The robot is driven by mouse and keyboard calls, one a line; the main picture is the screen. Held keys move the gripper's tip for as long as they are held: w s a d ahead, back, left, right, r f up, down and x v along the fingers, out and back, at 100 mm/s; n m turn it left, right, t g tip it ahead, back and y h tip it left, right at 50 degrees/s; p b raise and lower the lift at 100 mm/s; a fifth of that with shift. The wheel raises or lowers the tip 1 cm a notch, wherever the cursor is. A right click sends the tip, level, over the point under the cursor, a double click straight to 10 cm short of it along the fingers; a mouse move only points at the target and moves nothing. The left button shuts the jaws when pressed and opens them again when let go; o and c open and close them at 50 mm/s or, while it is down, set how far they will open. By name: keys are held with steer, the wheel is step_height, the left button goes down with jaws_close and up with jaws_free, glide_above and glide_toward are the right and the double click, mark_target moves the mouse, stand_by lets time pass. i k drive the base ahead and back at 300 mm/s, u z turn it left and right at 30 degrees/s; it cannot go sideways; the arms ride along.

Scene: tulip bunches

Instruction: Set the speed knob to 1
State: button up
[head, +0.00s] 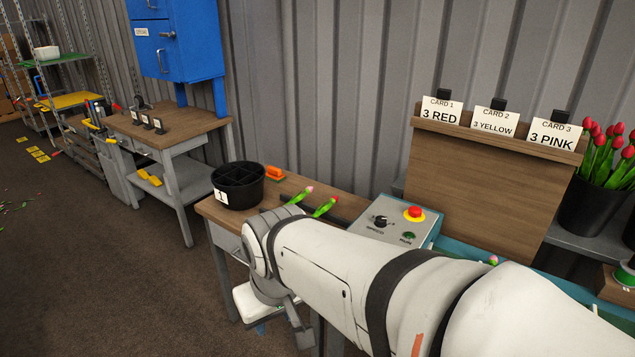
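The speed knob (380,221) is a small black dial on the sloped grey face of a control box (392,208), near the middle of the head view. A label sits below it, but its pointer and scale are too small to read. A red button (414,212) and a small green button (409,236) share the panel. My white arm crosses in front of the box's lower edge and ends left of it, bent downward. My gripper seems to be at the low end of the wrist, apart from the knob; its fingers are not clearly visible.
A black divided bucket (238,186), an orange item (274,172) and tulips (325,207) lie left of the box. A wooden board (488,183) with three cards stands behind right. A black bucket of red tulips (590,207) is at far right. Floor at left is mostly free.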

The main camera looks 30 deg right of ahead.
mark_target(380, 221)
steer(key=z, duration=0.55)
steer(key=i, duration=0.85)
steer(key=z, duration=0.4)
steer(key=k, duration=0.85)
steer(key=z, duration=0.2)
steer(key=i, duration=0.85)
steer(key=u, duration=0.05)
